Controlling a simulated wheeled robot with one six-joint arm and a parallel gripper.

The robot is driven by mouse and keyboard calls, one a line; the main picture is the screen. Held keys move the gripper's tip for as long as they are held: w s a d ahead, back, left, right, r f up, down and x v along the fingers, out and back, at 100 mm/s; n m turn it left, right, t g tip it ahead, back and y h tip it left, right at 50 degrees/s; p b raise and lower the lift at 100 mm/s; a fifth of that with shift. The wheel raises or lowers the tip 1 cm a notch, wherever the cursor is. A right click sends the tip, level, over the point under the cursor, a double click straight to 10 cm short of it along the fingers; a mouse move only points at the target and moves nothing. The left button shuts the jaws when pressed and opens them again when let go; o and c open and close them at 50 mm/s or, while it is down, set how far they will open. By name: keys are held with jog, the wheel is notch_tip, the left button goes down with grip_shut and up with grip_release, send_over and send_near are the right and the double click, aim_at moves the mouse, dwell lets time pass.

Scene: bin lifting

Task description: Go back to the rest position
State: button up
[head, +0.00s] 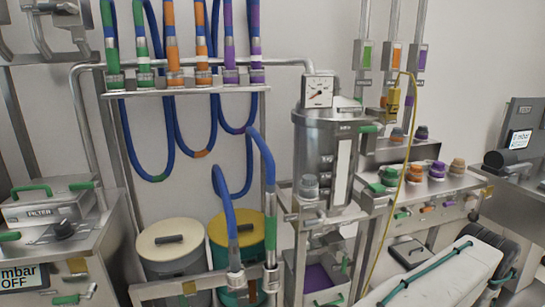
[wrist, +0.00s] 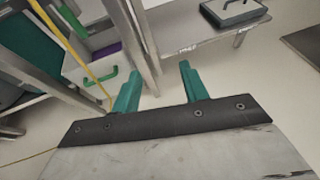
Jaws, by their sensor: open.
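My gripper (wrist: 160,82) shows in the wrist view as two teal fingers on a dark plate. The fingers are apart and nothing is held between them. Floor and the foot of a metal frame show beyond the fingertips. The gripper itself cannot be made out in the head view. Two bins stand side by side low in the head view: one with a cream lid (head: 168,238) and one with a yellow lid (head: 218,230). A blue hose and a metal post partly hide the yellow-lidded one.
A metal frame with a tank (head: 322,150) and gauge stands at the centre. A yellow cable (head: 393,190) hangs to its right, near a bench with several coloured knobs (head: 437,172). A filter box (head: 47,202) stands left. In the wrist view, a low metal shelf (wrist: 190,38) lies ahead.

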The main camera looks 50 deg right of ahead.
jog(key=w+a+n+t+y, duration=0.2)
jog(key=w+a+n+y, duration=0.2)
jog(key=a, duration=0.3)
jog(key=w+a+r+n+y, duration=0.5)
jog(key=w+r+n, duration=0.1)
jog(key=w+r, duration=0.4)
jog(key=w+a+r+n+y, duration=0.55)
jog(key=w+r, duration=0.35)
jog(key=r, duration=0.2)
jog(key=w+a+r+n+g+y, duration=0.3)
jog(key=w+a+r+n+g, duration=0.3)
jog(key=w+a+r+n, duration=0.55)
jog(key=a+r+n+g+h, duration=0.1)
jog(key=a+r+n+g, duration=0.2)
jog(key=a+r, duration=0.55)
jog(key=a+r+n+g+h, duration=0.1)
jog(key=a+r+n+g, duration=0.4)
jog(key=a, duration=0.6)
jog(key=s+a+r+n+t+h, duration=0.2)
jog(key=a+r+n, duration=0.3)
jog(key=a, duration=0.4)
jog(key=s+a+r+n+t+h, duration=0.2)
jog(key=s+a+r+n, duration=0.3)
jog(key=a, duration=0.5)
jog(key=shift+r+h, duration=0.35)
jog(key=shift+h, duration=0.4)
